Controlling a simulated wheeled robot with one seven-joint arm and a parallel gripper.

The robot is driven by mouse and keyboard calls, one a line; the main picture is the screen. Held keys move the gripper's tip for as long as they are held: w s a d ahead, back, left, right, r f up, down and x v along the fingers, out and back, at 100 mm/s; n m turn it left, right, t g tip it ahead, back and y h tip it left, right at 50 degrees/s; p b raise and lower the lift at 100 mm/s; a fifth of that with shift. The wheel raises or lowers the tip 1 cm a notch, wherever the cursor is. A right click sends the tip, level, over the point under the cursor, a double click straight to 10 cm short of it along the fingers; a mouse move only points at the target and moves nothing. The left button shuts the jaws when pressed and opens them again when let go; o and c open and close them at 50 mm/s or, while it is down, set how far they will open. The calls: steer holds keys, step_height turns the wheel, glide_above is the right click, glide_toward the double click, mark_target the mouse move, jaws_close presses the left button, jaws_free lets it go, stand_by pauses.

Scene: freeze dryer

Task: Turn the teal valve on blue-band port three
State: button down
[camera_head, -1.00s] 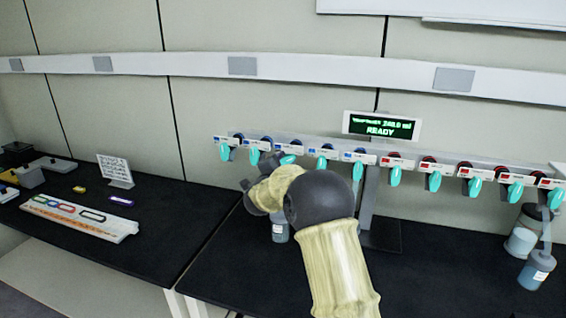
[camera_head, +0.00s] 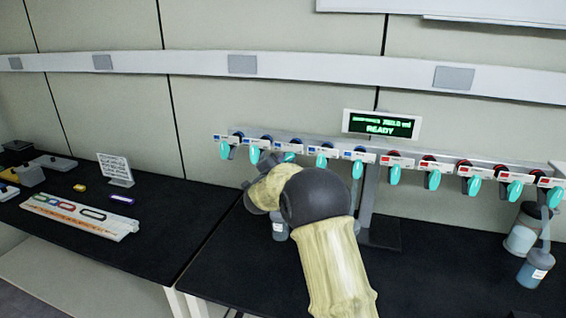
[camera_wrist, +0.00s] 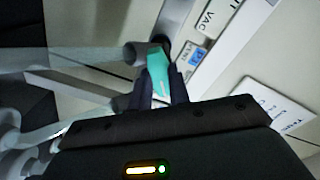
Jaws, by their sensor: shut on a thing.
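A row of ports with teal valves hangs on a manifold rail, with blue bands on the left half and red bands on the right. The third blue-band port's teal valve (camera_head: 289,157) shows just above my arm in the head view. In the wrist view my gripper (camera_wrist: 160,100) is shut on a teal valve (camera_wrist: 157,67), its dark fingers on either side of the handle. A blue label marked P (camera_wrist: 196,57) sits beside it. In the head view my wrist covers the fingers, so the grasped port is not fully clear there.
The neighbouring teal valves (camera_head: 254,155) and (camera_head: 321,160) hang close on both sides. A display (camera_head: 380,125) reads READY above the rail. A bottle (camera_head: 280,230) stands below, partly behind my arm. More bottles (camera_head: 535,268) are at right. The left bench holds a tray (camera_head: 80,215) and sign.

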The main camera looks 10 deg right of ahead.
steer(key=n+p, duration=0.2)
steer(key=n, duration=0.4)
steer(key=shift+n+p, duration=0.3)
steer(key=shift+n, duration=0.1)
steer(key=n+p, duration=0.3)
steer(key=n, duration=0.3)
steer(key=shift+s+d, duration=0.1)
steer(key=n+p, duration=0.3)
steer(key=n, duration=0.2)
steer(key=shift+r+n, duration=0.1)
steer(key=shift+n, duration=0.3)
steer(key=shift+d+n+p, duration=0.15)
steer(key=shift+n+p, duration=0.85)
steer(key=shift+n, duration=1)
steer(key=c, duration=1.3)
jaws_free()
steer(key=shift+s, duration=0.1)
